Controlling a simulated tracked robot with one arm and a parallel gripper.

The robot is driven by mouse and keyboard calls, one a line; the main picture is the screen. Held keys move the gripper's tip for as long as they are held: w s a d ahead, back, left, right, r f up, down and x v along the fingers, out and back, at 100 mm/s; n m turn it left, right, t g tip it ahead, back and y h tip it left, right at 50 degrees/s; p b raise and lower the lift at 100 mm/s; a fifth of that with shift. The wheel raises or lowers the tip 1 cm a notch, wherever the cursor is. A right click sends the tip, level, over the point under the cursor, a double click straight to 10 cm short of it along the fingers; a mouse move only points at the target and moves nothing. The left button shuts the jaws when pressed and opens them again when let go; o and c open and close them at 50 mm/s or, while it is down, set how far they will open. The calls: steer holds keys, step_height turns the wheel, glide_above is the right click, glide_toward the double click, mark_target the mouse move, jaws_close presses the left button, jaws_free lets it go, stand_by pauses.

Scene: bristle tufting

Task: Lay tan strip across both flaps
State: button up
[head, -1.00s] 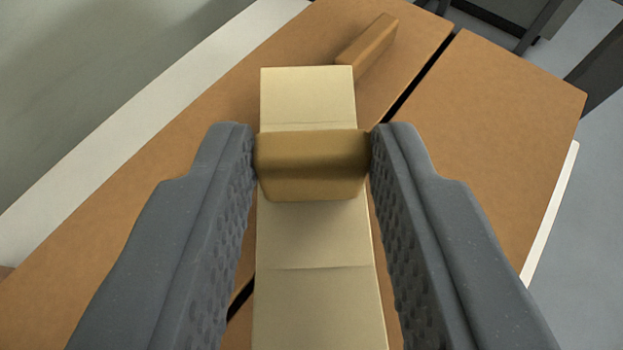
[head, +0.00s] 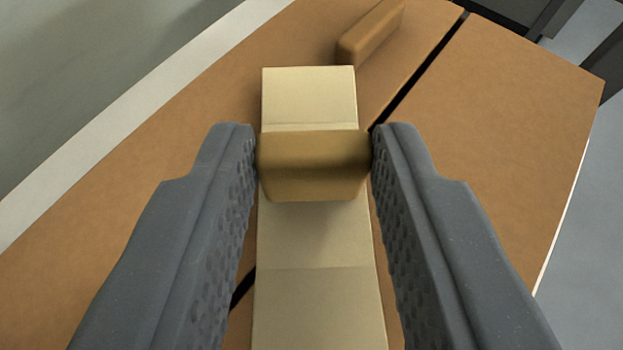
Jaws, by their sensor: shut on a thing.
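The tan strip (head: 315,235) is a long pale band running up the middle of the view, with a brown block-like grip (head: 313,165) across it. My gripper (head: 313,158) is shut on that grip, one finger at each side. Two brown flaps lie below: the left flap (head: 150,190) and the right flap (head: 490,130), with a narrow dark slanting gap between them. In the picture the strip passes over this gap at an angle. Its near end runs out of the frame. I cannot tell whether the strip touches the flaps.
A brown bar (head: 370,32) lies on the left flap just beyond the strip's far end. A pale edge (head: 130,118) borders the left flap, with grey floor beyond it. Dark frame parts show at the top right. The right flap is otherwise clear.

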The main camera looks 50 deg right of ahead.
steer(key=shift+f, duration=0.15)
steer(key=o, duration=1)
